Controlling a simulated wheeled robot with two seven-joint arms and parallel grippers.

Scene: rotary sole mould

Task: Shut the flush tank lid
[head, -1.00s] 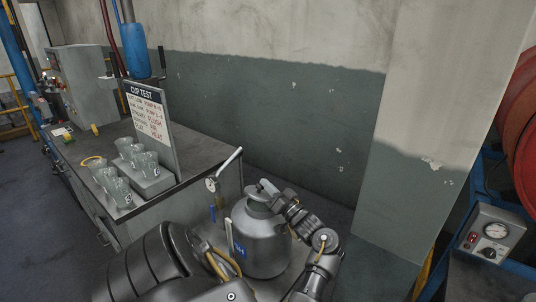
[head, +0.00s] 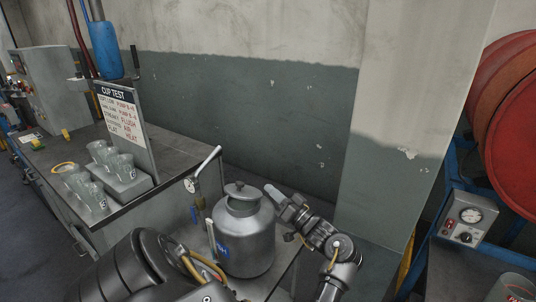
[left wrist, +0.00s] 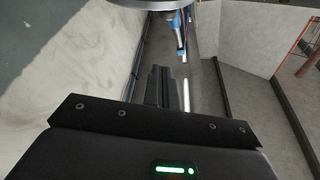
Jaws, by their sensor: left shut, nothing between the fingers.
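The flush tank (head: 248,248) is a silver metal can with a blue label, standing beside the bench. Its round grey lid (head: 240,190), with a small knob, is over the tank's neck. A greenish-grey band of the neck shows below the lid; I cannot tell whether the lid is fully seated. My right gripper is not in view.
A bench (head: 182,150) on the left holds several clear cups (head: 121,166) and a cup test sign (head: 122,115). A gauge with a lever (head: 203,170) stands close left of the tank. A wall is behind. A gauge box (head: 463,222) and red drum (head: 510,140) are right.

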